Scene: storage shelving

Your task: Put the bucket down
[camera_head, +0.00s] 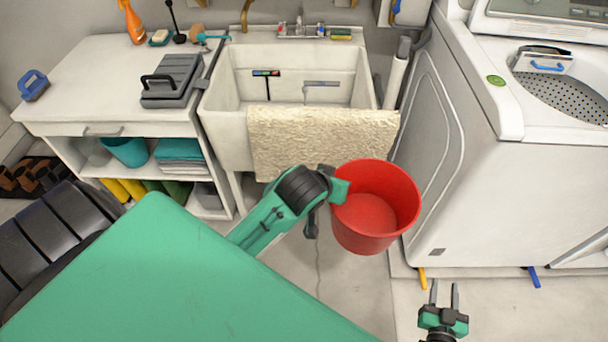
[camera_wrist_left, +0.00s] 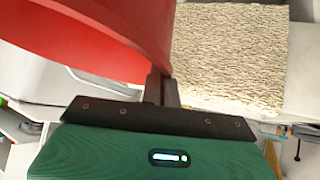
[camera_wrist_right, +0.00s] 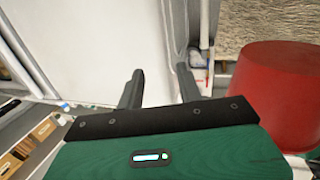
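The red bucket (camera_head: 372,222) hangs upright in front of the sink, at the end of my left arm. My left gripper (camera_wrist_left: 162,88) is shut on the bucket's rim; the red wall fills the upper left of the left wrist view (camera_wrist_left: 100,30). In the head view the left fingertips are hidden behind the arm and bucket. My right gripper (camera_head: 444,292) is open and empty, at the lower right, below and right of the bucket. Its two spread fingers also show in the right wrist view (camera_wrist_right: 158,88), with the bucket (camera_wrist_right: 285,95) to their right.
A utility sink (camera_head: 222,125) with a beige towel (camera_head: 320,140) over its front stands behind the bucket. A washer (camera_head: 470,150) is at right. A white counter (camera_head: 80,85) with a grey toolbox (camera_head: 172,82) is at left. The floor (camera_head: 340,300) below the bucket is clear.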

